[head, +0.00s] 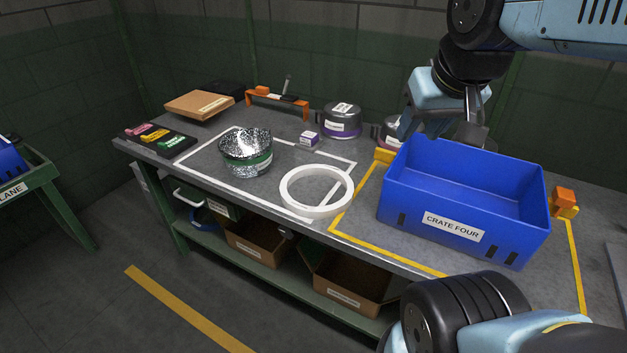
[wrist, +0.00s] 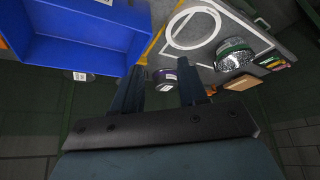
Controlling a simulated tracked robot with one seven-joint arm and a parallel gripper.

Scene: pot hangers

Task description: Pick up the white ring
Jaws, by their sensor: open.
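The white ring (head: 287,193) lies flat on the grey workbench, near its front edge, overlapping the front right part of a white taped outline. It also shows at the top of the wrist view (wrist: 169,32). My gripper (head: 438,130) is high over the back of the bench, behind the blue crate, to the right of the ring and apart from it. In the wrist view my two fingers (wrist: 160,82) are spread with nothing held between them.
The blue crate (head: 452,228) labelled CRATE FOUR stands right of the ring. A foil-like silver bowl (head: 246,152) with a green band is left of it. Bare bench surrounds the ring.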

